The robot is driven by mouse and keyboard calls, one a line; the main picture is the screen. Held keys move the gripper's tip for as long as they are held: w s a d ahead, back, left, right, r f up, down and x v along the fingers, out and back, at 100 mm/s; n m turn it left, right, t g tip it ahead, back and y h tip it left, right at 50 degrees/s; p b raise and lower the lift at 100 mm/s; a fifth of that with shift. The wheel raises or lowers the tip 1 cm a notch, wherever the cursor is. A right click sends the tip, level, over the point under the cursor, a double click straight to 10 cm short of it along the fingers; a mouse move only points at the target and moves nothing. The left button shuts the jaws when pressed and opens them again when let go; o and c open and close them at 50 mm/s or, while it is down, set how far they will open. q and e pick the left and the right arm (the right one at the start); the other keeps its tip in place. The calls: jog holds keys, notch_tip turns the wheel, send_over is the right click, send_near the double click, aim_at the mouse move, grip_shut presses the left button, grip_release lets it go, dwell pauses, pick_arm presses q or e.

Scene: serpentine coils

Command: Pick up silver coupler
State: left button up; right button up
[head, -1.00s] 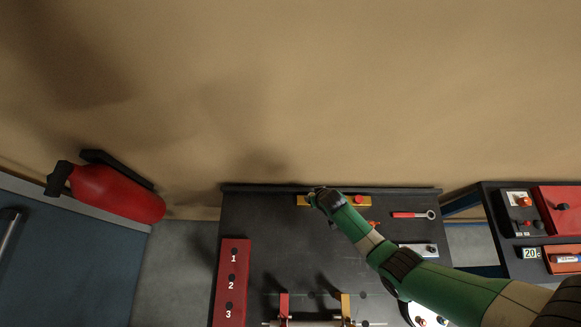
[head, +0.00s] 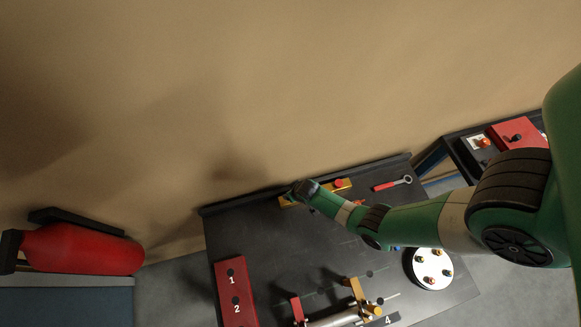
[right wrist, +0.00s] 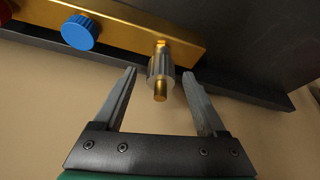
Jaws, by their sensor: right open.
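The silver coupler (right wrist: 160,66) is a small ribbed cylinder on a gold peg of the gold rail (right wrist: 125,28) in the right wrist view. My right gripper (right wrist: 162,74) is open, with one finger on each side of the coupler and a gap visible on both sides. In the head view my right gripper (head: 292,191) is over the gold rail (head: 342,185) at the table's back edge, and it hides the coupler there. My left gripper is not in view.
A blue knob (right wrist: 78,32) sits on the rail beside the coupler. The dark table (head: 265,240) bears a red numbered block (head: 235,290), a round white plate (head: 432,268) with several fittings, a red-handled wrench (head: 392,184) and a silver bar (head: 335,318) on red and gold supports.

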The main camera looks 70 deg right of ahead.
jog(key=shift+r, duration=0.1)
grip_shut()
jog(key=shift+r, duration=0.1)
dwell(0.4)
